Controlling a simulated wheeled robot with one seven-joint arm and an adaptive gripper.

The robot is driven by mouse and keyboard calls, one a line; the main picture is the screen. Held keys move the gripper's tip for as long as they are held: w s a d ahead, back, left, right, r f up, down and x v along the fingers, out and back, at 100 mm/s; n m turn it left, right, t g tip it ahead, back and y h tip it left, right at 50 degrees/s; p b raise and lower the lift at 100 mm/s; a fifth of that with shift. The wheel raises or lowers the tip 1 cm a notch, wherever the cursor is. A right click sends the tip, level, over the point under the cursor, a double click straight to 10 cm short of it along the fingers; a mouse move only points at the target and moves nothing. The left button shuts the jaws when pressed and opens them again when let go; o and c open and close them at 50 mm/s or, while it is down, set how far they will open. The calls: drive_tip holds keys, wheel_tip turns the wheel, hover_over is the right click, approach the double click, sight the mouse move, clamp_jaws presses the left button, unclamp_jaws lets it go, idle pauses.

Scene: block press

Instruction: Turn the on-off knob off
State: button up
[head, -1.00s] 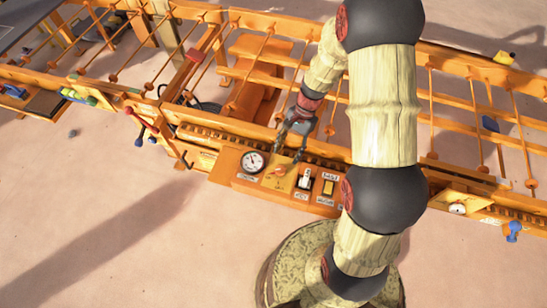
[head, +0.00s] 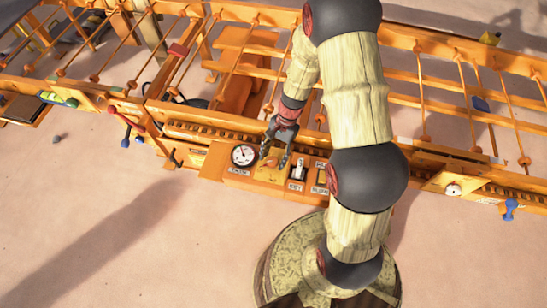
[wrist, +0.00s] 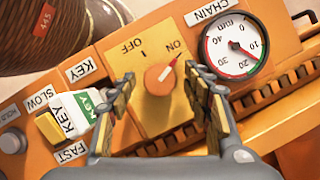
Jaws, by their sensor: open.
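The on-off knob (wrist: 158,80) is orange with a red pointer, on a yellow plate (wrist: 145,38) marked ON and OFF. In the wrist view its pointer aims at ON. My gripper (wrist: 160,72) is open, with one finger on each side of the knob and visible gaps between them. In the head view my gripper (head: 274,160) is at the knob's plate on the control panel, just right of the gauge. The knob is partly hidden there by the fingers. I cannot tell exactly how far the fingertips are above the plate.
A round gauge (wrist: 235,45) labelled CHAIN sits right of the knob in the wrist view. A key switch with a white-green tag (wrist: 82,108) and a grey button (wrist: 12,141) are to the left. An orange rail with rods (head: 440,60) runs behind the panel.

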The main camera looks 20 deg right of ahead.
drive_tip(key=shift+c, duration=1.1)
drive_tip(key=c, duration=0.9)
drive_tip(key=shift+n+p, duration=0.4)
drive_tip(key=shift+r+n+g+p, duration=0.15)
drive_tip(key=shift+n+g+p, duration=0.15)
drive_tip(key=shift+n+p, duration=0.3)
drive_tip(key=n+p, duration=0.1)
drive_tip(key=n, duration=0.1)
drive_tip(key=n+g+h+p, duration=0.1)
drive_tip(key=n+p, duration=0.1)
drive_tip(key=shift+w+a+n+h, duration=0.15)
drive_tip(key=shift+n+h, duration=0.15)
drive_tip(key=n+h+p, duration=0.1)
drive_tip(key=n, duration=0.2)
drive_tip(key=shift+a+g+p, duration=0.1)
drive_tip(key=shift+g+p, duration=0.3)
drive_tip(key=shift+n+h+p, duration=0.7)
drive_tip(key=shift+n+h, duration=0.2)
drive_tip(key=shift+n, duration=1.2)
